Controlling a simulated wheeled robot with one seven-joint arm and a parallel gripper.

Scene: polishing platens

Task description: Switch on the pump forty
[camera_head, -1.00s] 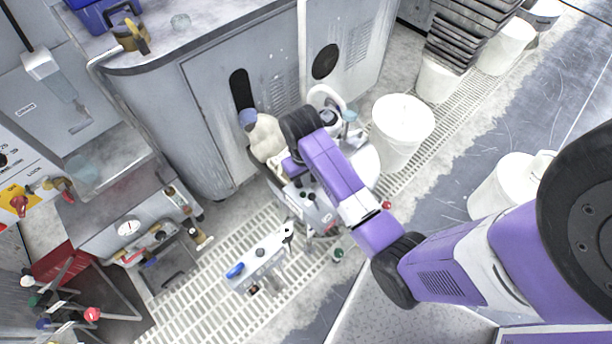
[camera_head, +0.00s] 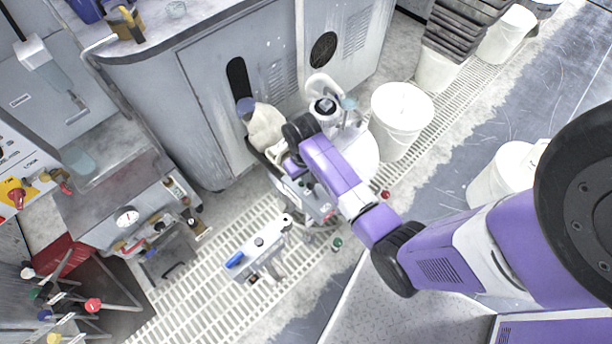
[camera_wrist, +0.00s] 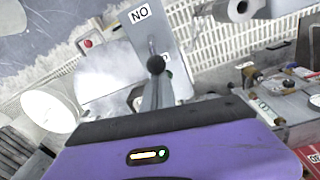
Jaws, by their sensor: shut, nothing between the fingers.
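My gripper (camera_wrist: 156,68) is shut and empty in the wrist view. Its dark fingertips lie in front of a pale upright plate marked "NO" (camera_wrist: 140,14); I cannot tell whether they touch it. In the head view my arm reaches down to the left, and its wrist hides most of the gripper among grey equipment. No label reading forty is legible, so I cannot tell which item is the pump. A red rotary switch (camera_head: 16,196) on a yellow plate is on the panel at the far left.
A grey cabinet (camera_head: 210,120) stands behind my wrist. White buckets, one of them in the middle (camera_head: 402,118), stand on the right. A steel bench with a gauge (camera_head: 127,216) is at left, above coloured-tipped levers (camera_head: 93,305). Open floor grating (camera_head: 190,305) lies in front.

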